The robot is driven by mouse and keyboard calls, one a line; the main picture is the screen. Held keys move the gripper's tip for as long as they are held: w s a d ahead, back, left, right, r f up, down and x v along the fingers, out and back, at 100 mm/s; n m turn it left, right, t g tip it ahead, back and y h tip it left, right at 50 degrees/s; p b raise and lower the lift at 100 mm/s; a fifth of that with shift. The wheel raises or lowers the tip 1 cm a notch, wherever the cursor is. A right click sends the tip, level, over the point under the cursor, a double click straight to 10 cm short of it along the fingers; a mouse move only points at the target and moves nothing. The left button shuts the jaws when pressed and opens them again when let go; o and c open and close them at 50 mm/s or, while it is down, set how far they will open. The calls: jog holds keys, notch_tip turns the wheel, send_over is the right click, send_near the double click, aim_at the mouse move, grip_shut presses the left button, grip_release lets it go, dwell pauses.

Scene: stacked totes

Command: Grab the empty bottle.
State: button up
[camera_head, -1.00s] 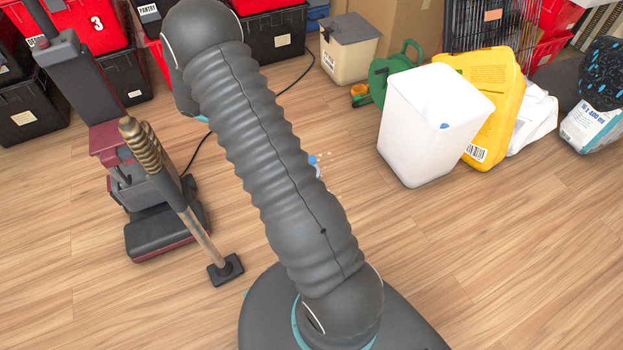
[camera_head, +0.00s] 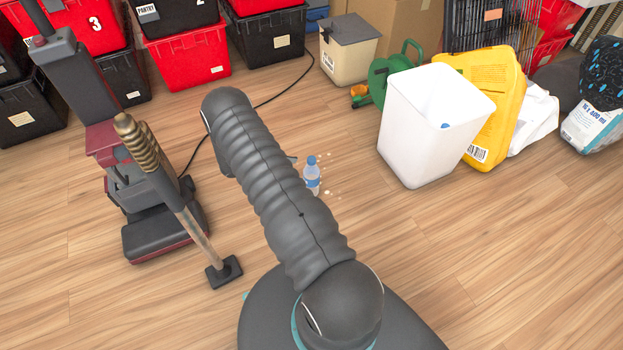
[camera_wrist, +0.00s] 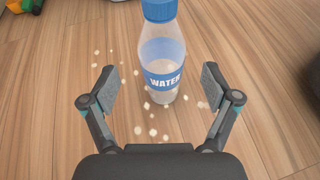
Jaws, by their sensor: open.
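A clear plastic bottle (camera_head: 312,176) with a blue cap and a blue WATER label stands upright on the wooden floor, just right of my arm in the head view. It also shows in the wrist view (camera_wrist: 161,60), upright and a little beyond the fingertips. My gripper (camera_wrist: 157,87) is open and empty, with one finger on each side of the line to the bottle. The fingers do not appear to touch it. In the head view my arm hides most of the gripper.
Small pale crumbs (camera_wrist: 152,132) lie around the bottle. A white bin (camera_head: 425,135) and a yellow container (camera_head: 490,90) stand to the right. An upright vacuum cleaner (camera_head: 150,205) and a wooden-handled tool (camera_head: 195,235) stand left. Stacked totes (camera_head: 187,60) line the back. The right foreground floor is clear.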

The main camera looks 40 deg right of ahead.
aim_at(305, 171)
jog(key=x, duration=0.4)
jog(key=shift+a+f+x, duration=0.1)
jog(key=shift+f+x, duration=0.05)
jog(key=shift+x, duration=0.75)
jog(key=shift+a+f+x, duration=0.1)
jog(key=shift+f+x, duration=0.1)
jog(key=shift+x, duration=0.65)
jog(key=shift+a+f+x, duration=0.1)
jog(key=shift+f+x, duration=0.05)
jog(key=shift+x, duration=0.75)
jog(key=c, duration=1)
